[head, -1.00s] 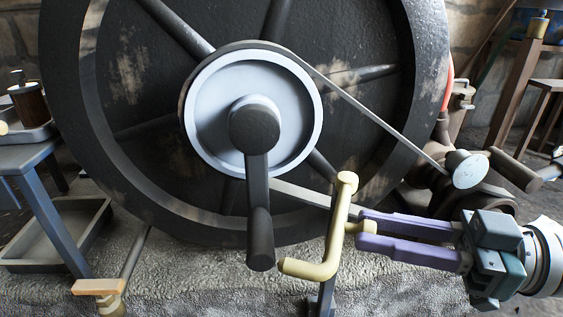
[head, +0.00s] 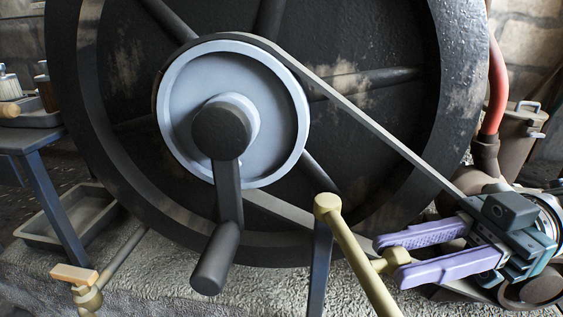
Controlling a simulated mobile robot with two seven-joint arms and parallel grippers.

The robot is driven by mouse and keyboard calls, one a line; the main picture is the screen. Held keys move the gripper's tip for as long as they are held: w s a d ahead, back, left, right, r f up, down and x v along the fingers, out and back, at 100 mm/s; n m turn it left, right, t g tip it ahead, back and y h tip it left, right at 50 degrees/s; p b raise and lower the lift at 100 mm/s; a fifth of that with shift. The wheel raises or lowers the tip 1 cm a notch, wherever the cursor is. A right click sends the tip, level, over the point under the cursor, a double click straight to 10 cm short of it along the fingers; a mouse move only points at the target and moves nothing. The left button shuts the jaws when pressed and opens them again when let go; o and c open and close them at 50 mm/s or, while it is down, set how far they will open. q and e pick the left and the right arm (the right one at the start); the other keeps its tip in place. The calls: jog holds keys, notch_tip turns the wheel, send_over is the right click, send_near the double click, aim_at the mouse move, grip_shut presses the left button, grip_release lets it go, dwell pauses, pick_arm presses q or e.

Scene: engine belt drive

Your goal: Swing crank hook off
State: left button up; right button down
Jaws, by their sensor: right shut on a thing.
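The crank hook (head: 353,248) is a pale yellow bar on top of a dark blue post (head: 320,270). It slants down and to the right, and its lower end runs out of the picture. My right gripper (head: 391,262) has its purple fingers shut on the hook's small yellow knob, right of the bar. The dark crank (head: 228,193) hangs down from the light pulley hub, its grip at lower left. The hook's visible part is apart from the crank, with a gap between them. My left gripper is not in view.
The large black flywheel (head: 115,150) stands behind the pulley (head: 178,105). A belt (head: 370,120) runs from the pulley to lower right. A red hose (head: 496,85) is at right. A yellow tap (head: 87,295), a tray (head: 40,240) and a blue table (head: 50,200) are at left.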

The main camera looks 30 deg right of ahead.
jog(key=shift+d+n+g, duration=0.2)
jog(key=shift+n+g, duration=0.1)
jog(key=shift+g, duration=0.2)
jog(key=c, duration=0.6)
grip_release()
jog(key=shift+r+p, duration=7.1)
jog(key=shift+r, duration=2.9)
jog(key=shift+c, duration=0.3)
